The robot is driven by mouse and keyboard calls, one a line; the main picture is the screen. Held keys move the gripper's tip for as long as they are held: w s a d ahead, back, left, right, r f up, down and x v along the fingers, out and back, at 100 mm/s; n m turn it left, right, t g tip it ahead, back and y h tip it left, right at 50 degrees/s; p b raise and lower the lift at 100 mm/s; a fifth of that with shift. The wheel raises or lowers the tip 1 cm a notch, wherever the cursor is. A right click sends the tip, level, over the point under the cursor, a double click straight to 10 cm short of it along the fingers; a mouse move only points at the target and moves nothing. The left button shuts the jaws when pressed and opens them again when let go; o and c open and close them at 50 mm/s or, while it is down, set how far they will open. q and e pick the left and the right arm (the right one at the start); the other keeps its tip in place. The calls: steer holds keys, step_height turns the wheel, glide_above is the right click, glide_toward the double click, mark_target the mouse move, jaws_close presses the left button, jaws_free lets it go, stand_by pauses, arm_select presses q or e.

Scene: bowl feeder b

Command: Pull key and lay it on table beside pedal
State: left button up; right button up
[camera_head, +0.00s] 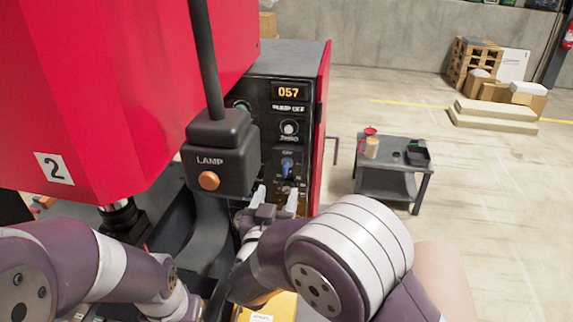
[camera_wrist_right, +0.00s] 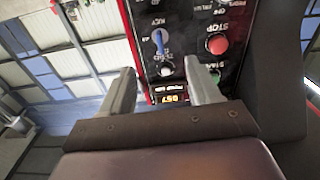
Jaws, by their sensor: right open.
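A blue key-like handle (camera_head: 287,165) sits upright in a switch under an "OFF" label on the black control panel; it also shows in the right wrist view (camera_wrist_right: 159,42). My right gripper (camera_head: 275,198) is open just below and in front of it. In the right wrist view its two fingers (camera_wrist_right: 160,72) are spread, with nothing between them and the handle beyond their tips. My left arm enters at the lower left; its gripper does not show. A grey side table (camera_head: 366,186) stands at the right. I cannot make out a pedal for certain.
The table carries a beige jar (camera_head: 372,149), a red funnel-like item (camera_head: 370,131) and a black tray (camera_head: 418,155). The lamp box (camera_head: 219,162) hangs close left of my right gripper. A red stop button (camera_wrist_right: 217,45) is near the handle. Floor around the table is clear.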

mark_target(284, 173)
steer(key=w, duration=0.3)
steer(key=w+d, duration=0.1)
steer(key=w, duration=0.5)
steer(key=shift+w+d+f, duration=0.1)
steer(key=shift+w+d, duration=0.15)
steer(key=shift+d, duration=0.15)
arm_select(q)
steer(key=shift+w+f, duration=0.2)
steer(key=shift+w, duration=0.1)
arm_select(e)
steer(key=shift+s, duration=0.1)
arm_select(q)
steer(key=shift+f+b, duration=0.2)
steer(key=shift+b, duration=0.1)
arm_select(e)
jaws_close()
steer(key=shift+s, duration=0.1)
steer(key=shift+s+a, duration=0.2)
steer(key=shift+s, duration=0.75)
steer(key=shift+s+a, duration=0.2)
steer(key=shift+s, duration=0.75)
steer(key=shift+s+a, duration=0.2)
steer(key=shift+s, duration=0.75)
